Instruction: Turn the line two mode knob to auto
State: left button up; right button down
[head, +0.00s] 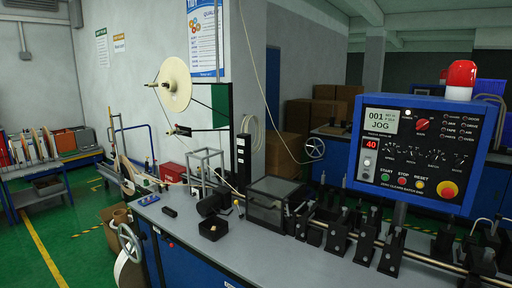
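A blue control panel (375,194) stands on a post at the right, facing me. A red knob (422,124) sits right of the display. A row of small dark knobs runs below it, and the rightmost knob (460,157) has a label that seems to read MODE. Its pointer setting is too small to read. I cannot tell from the panel which line it belongs to. Neither of my grippers is in view.
A red beacon (461,74) tops the panel, and a red emergency button (447,189) is at its lower right. The grey bench (190,237) carries rollers, a dark box (281,201) and black brackets below the panel. A reel (174,84) stands behind. Green floor is open at left.

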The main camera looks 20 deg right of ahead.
aim_at(459, 162)
jog(key=z, duration=1.35)
